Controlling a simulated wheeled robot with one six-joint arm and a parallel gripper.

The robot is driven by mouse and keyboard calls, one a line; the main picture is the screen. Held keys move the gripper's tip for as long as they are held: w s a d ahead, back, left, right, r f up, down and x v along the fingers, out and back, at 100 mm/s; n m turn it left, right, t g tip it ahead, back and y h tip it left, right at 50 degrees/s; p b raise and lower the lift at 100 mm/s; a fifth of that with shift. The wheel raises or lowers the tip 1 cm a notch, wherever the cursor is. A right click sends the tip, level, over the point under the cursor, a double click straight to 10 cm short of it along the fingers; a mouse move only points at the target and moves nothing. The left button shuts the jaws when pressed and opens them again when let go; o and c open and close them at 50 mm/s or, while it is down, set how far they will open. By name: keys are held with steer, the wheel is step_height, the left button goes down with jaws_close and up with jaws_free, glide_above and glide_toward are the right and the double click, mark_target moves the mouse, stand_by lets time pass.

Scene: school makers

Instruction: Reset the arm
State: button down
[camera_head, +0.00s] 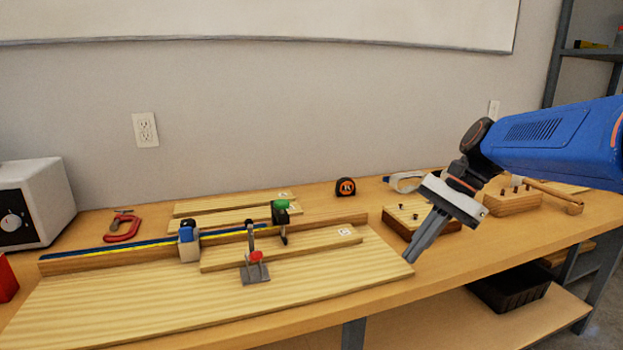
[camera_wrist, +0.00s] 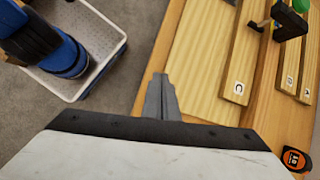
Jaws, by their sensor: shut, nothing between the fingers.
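My gripper (camera_head: 413,254) hangs from the blue arm at the right in the head view, fingers pointing down and to the left. Its fingers are together and nothing is between them. The fingertips appear over or near the right end of a large light-wood board (camera_head: 130,308); the exact height cannot be told. In the wrist view the shut fingers (camera_wrist: 160,80) show above the table edge, beside the board (camera_wrist: 205,60). A wood strip marked C (camera_wrist: 238,88) lies on that board, to the right of the fingers.
A wooden block with pegs (camera_head: 397,226) stands behind the gripper, with another block (camera_head: 512,203) to its right. A tape measure (camera_head: 345,187), red clamp (camera_head: 122,229), toggle clamp (camera_head: 255,272) and white box (camera_head: 40,200) are on the workbench. A dark bin (camera_head: 510,288) sits on the lower shelf.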

steer(key=s+d+f+n+t+h, duration=0.3)
steer(key=s+f+n, duration=0.2)
steer(key=s, duration=0.3)
steer(key=s+d+f+n+t+h, duration=0.3)
steer(key=s+f+n, duration=0.3)
steer(key=s, duration=0.3)
steer(key=shift+s+d+f+n, duration=0.25)
steer(key=shift+d+f+n, duration=0.05)
steer(key=shift+d+f, duration=0.3)
